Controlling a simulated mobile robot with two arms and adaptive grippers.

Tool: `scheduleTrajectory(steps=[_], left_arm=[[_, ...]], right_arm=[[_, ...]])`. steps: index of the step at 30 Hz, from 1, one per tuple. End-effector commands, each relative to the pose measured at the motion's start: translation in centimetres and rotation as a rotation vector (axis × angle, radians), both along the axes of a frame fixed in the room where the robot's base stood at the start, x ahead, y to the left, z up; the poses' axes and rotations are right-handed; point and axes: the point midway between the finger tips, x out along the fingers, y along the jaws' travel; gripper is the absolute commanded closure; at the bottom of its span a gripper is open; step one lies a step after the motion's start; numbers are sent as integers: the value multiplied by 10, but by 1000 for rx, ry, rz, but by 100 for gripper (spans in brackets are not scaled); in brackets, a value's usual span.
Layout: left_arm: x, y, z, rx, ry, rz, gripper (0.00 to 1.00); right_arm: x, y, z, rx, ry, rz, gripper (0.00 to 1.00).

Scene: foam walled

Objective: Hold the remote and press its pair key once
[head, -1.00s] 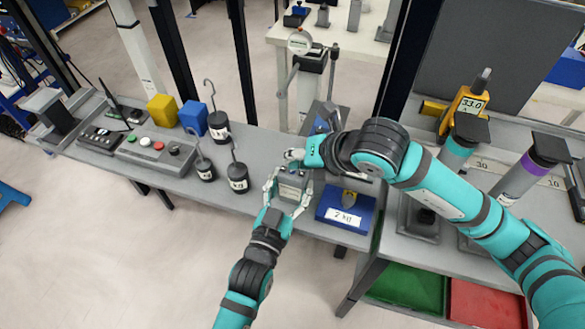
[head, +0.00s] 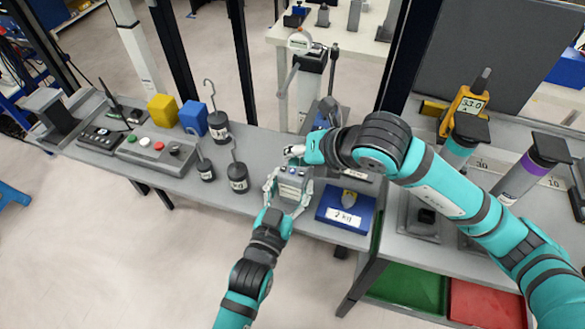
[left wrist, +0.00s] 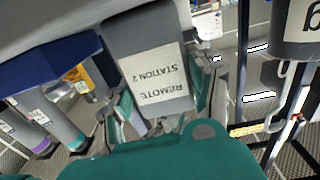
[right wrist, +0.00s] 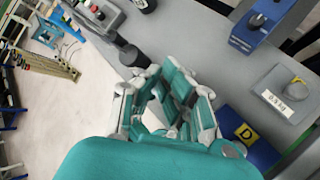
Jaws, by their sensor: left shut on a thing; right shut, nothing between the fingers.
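The remote (head: 291,186) is a small grey box with small keys on its top, held above the table's front edge. My left gripper (head: 288,190) is shut on it, one finger on each side. The left wrist view shows the remote's side with a "REMOTE STATION 2" label (left wrist: 158,78) between the fingers. My right gripper (head: 290,152) is shut and empty, just behind and above the remote in the head view, seemingly apart from it. In the right wrist view its fingers (right wrist: 165,90) show, but the remote is not visible. The pair key cannot be told apart.
Hooked weights (head: 238,178) stand left, with a button box (head: 157,150) farther left. A yellow cube (head: 162,110) and a blue cube (head: 194,118) stand behind. The floor in front is clear.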

Motion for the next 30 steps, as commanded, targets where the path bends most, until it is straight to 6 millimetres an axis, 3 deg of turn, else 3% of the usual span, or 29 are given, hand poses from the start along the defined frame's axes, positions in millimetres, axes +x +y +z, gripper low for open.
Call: scheduleTrajectory(steps=[8,21,30], left_arm=[[0,0,0,0,0,0,81],[0,0,0,0,0,0,81],[0,0,0,0,0,0,81]], right_arm=[[0,0,6,0,-2,0,100],[0,0,47,0,-2,0,100],[0,0,50,-1,0,-1,100]])
